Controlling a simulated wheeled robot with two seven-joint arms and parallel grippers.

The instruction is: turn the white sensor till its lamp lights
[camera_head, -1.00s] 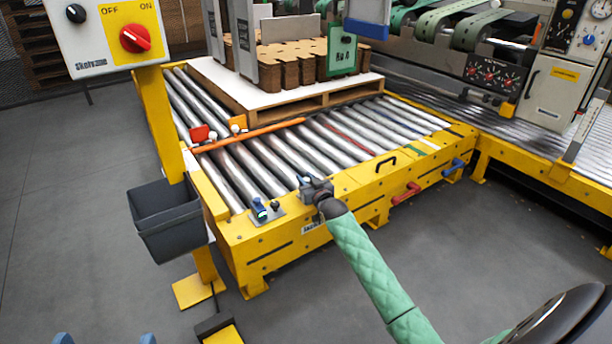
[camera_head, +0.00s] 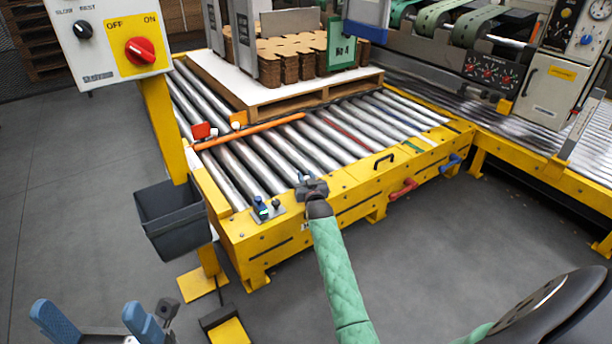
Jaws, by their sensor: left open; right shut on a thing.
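My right gripper (camera_head: 308,188) is at the near yellow edge of the roller conveyor. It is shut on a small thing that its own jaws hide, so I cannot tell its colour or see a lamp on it. Left of it, a small blue device (camera_head: 260,206) with a green spot stands on a grey plate on the frame. Small white parts (camera_head: 214,131) show beside the red and orange pieces on the far left of the rollers; I cannot tell whether one is the white sensor. My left gripper (camera_head: 92,318) is open and empty, low at the left.
A pallet (camera_head: 262,106) with brown cardboard stacks sits on the rollers (camera_head: 270,155). A control box (camera_head: 102,40) with a red knob stands at left on a yellow post, above a dark bin (camera_head: 172,215). The grey floor (camera_head: 70,200) at left is clear.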

